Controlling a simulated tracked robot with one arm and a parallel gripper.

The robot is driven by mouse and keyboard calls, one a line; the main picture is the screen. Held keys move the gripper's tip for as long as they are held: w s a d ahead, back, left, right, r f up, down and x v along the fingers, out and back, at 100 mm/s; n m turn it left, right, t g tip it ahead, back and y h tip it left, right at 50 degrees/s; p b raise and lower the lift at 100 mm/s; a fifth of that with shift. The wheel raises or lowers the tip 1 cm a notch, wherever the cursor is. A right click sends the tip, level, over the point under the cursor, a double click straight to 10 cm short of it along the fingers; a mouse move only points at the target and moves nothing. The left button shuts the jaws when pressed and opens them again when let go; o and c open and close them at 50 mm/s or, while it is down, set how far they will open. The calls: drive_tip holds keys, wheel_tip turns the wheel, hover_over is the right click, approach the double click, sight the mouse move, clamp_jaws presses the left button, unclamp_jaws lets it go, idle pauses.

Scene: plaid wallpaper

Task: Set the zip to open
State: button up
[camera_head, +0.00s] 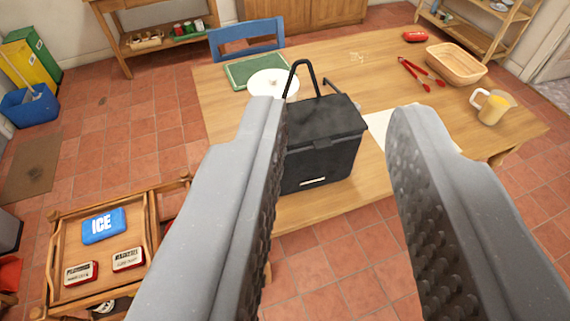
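A black cooler-style bag (321,147) with an upright handle stands on the wooden table (386,184), near its front edge. Its top looks closed, and a small pale strip shows low on its front. I cannot make out a zip pull or the zip's line at this size. My gripper (335,115) is open and empty, its two grey fingers wide apart. The bag shows between the fingers, beyond them, and the left finger hides part of its left side.
On the table are a white plate (272,84), a green tray (254,69), red tongs (421,75), a basket (456,64) and a juice jug (490,106). A blue chair (247,40) stands behind. A wooden cart (70,254) at lower left holds a blue ice pack (103,225) and tins.

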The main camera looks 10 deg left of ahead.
drive_tip(key=w+d+f+n+t+b, duration=0.1)
drive_tip(key=w+d+f, duration=0.1)
drive_tip(key=w+f, duration=0.85)
drive_tip(key=w+d+f+n+t+b, duration=0.1)
drive_tip(key=w+d+f, duration=0.2)
drive_tip(key=w+f, duration=0.75)
drive_tip(key=a+f+n+y+b, duration=0.1)
drive_tip(key=a+f+y, duration=0.2)
drive_tip(key=f, duration=1)
drive_tip(key=a+f+n+y+b, duration=0.1)
drive_tip(key=a+f+y, duration=0.25)
drive_tip(key=f, duration=0.85)
drive_tip(key=b+x, duration=0.2)
drive_tip(key=x, duration=1)
drive_tip(key=shift+w+f+g, duration=0.3)
drive_tip(key=shift+f+g, duration=0.05)
drive_tip(key=shift+g, duration=0.05)
drive_tip(key=shift+a, duration=0.1)
clamp_jaws()
